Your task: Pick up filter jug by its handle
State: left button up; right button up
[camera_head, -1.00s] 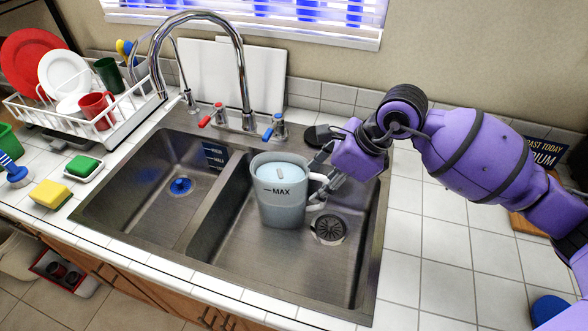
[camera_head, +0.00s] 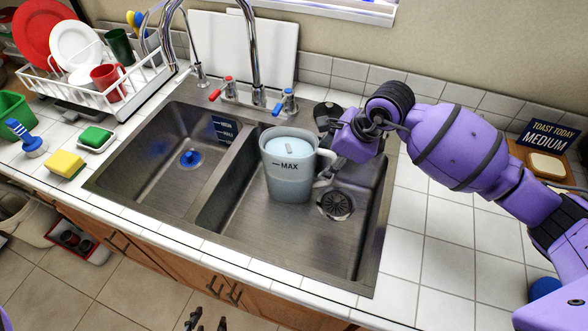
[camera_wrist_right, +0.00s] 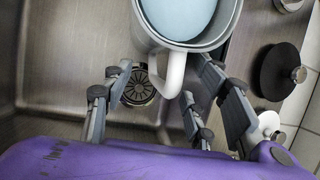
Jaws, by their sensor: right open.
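The filter jug (camera_head: 289,182) is grey with a pale blue lid and a MAX mark. It stands upright in the right basin of the sink (camera_head: 245,228). Its white handle (camera_wrist_right: 173,75) points toward my right gripper. My right gripper (camera_head: 325,170) is open at the jug's right side. In the right wrist view its fingers (camera_wrist_right: 158,95) are apart, with the handle between them, nearer the right fingers. I cannot tell whether they touch it. My left gripper (camera_head: 207,319) shows only its dark fingertips at the bottom edge, apart and empty, in front of the counter.
The metal faucet (camera_head: 255,50) and its red and blue taps stand behind the basins. A dish rack (camera_head: 100,90), a yellow sponge (camera_head: 65,164) and a green sponge (camera_head: 95,137) are on the left counter. The tiled counter (camera_head: 430,230) on the right is mostly clear.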

jog(key=c, duration=1)
jog(key=shift+c, duration=1.4)
pick_arm(q)
jog(key=shift+s, duration=0.3)
pick_arm(e)
grip_shut()
pick_arm(q)
jog(key=shift+s+f, duration=0.1)
pick_arm(e)
jog(key=shift+r, duration=0.2)
pick_arm(q)
jog(key=shift+w, duration=0.45)
pick_arm(e)
jog(key=s+a+r, duration=0.1)
jog(key=s+r, duration=1.1)
jog(key=s, duration=0.2)
jog(key=shift+a+r, duration=0.2)
jog(key=shift+r, duration=0.15)
